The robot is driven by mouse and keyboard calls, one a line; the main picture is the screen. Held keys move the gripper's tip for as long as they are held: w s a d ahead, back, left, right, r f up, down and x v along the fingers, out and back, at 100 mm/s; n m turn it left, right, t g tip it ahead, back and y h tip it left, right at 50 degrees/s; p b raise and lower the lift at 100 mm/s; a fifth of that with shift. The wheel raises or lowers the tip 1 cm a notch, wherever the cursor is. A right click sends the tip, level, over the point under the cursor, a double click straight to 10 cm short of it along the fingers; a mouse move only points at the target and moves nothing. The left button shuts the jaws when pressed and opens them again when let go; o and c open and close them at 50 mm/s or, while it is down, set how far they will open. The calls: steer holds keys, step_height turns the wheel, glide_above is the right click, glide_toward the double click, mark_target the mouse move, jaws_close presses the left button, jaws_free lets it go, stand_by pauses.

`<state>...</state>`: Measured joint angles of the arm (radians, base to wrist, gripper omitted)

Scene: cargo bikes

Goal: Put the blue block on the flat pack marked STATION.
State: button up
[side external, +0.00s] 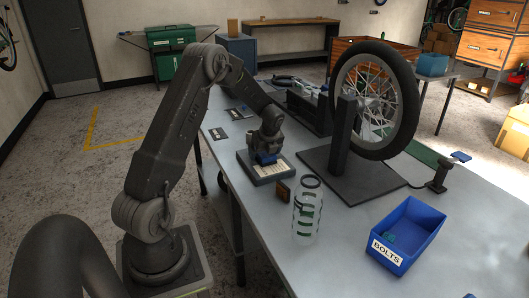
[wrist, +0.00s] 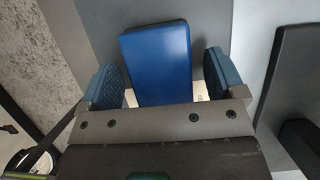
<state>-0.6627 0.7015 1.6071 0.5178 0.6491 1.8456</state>
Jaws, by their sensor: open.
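The blue block (wrist: 157,62) lies between the two blue-padded fingers of my gripper (wrist: 160,78) in the wrist view, with a gap on each side. My gripper is open around it. In the side view my gripper (side external: 267,150) is low over a grey flat pack (side external: 262,177) with a pale label, and blue shows just above the pack. The grey pack also shows beneath the block in the wrist view (wrist: 207,18). The block appears to rest on the pack. The label's wording is too small or covered to read.
A wheel (side external: 410,110) on a dark stand (side external: 345,178) stands right of the pack. A small brown-orange box (side external: 283,190), a clear bottle (side external: 306,215) and a blue BOLTS bin (side external: 425,225) are nearer the front. Dark cards (side external: 219,135) lie toward the table's left edge.

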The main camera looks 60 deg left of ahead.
steer(key=s+d+r+n+t, duration=0.2)
steer(key=d+r+n, duration=0.3)
steer(key=d+r, duration=1.2)
steer(key=s+d+r+n+t+h, duration=0.1)
steer(key=s+d+r+n+h, duration=0.1)
steer(key=s+d+n, duration=0.4)
steer(key=s+d+r+n+t+h, duration=0.2)
steer(key=s+d+n, duration=0.5)
steer(key=s+d, duration=0.4)
steer(key=d, duration=0.3)
steer(key=shift+r+t, duration=0.3)
steer(key=shift+r, duration=0.05)
